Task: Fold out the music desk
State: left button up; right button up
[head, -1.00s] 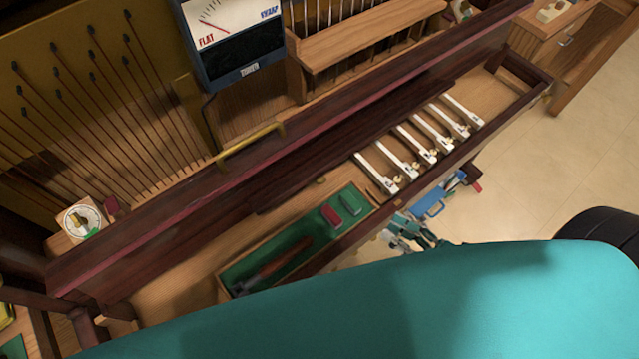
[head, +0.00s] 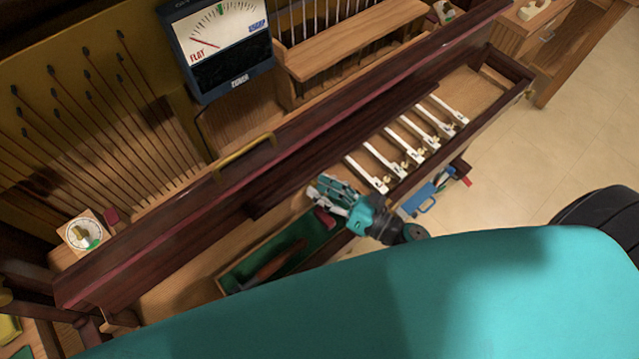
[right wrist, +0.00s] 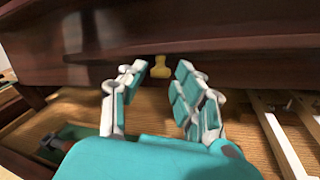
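The music desk seems to be the long dark red-brown wooden panel (head: 170,240) running diagonally across the piano; it looks folded in. A small brass knob (right wrist: 160,67) sits on the dark wood in the right wrist view. In the head view my gripper hides that spot. My right gripper (head: 333,193) is over the keybed by the panel's lower edge. In the right wrist view its fingers (right wrist: 158,84) are apart with nothing between them, and the knob shows just beyond the gap. My left gripper is out of view.
A brass handle (head: 245,156) is on the panel's upper side. A green-lined tray (head: 232,272) with tools and several white keys (head: 367,174) lie in the keybed. A tuning meter (head: 222,45) stands behind. A blue object (head: 428,197) is below the front edge. Open floor is at right.

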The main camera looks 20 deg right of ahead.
jog(key=shift+w+a, duration=0.25)
jog(key=shift+w, duration=0.05)
jog(key=shift+c, duration=0.3)
grip_shut()
notch_tip(320, 180, down, 3)
jog(key=t+b, duration=0.1)
jog(key=b, duration=0.3)
jog(key=n+t+y+b, duration=0.1)
jog(key=b, duration=0.4)
jog(key=shift+w+r+y, duration=0.15)
jog(key=shift+r+y, duration=0.05)
jog(key=shift+y, duration=0.1)
jog(key=shift+t+b, duration=0.4)
jog(key=shift+b, duration=0.3)
jog(key=shift+r, duration=0.2)
jog(key=shift+o, duration=0.3)
grip_release()
jog(key=shift+a, duration=0.1)
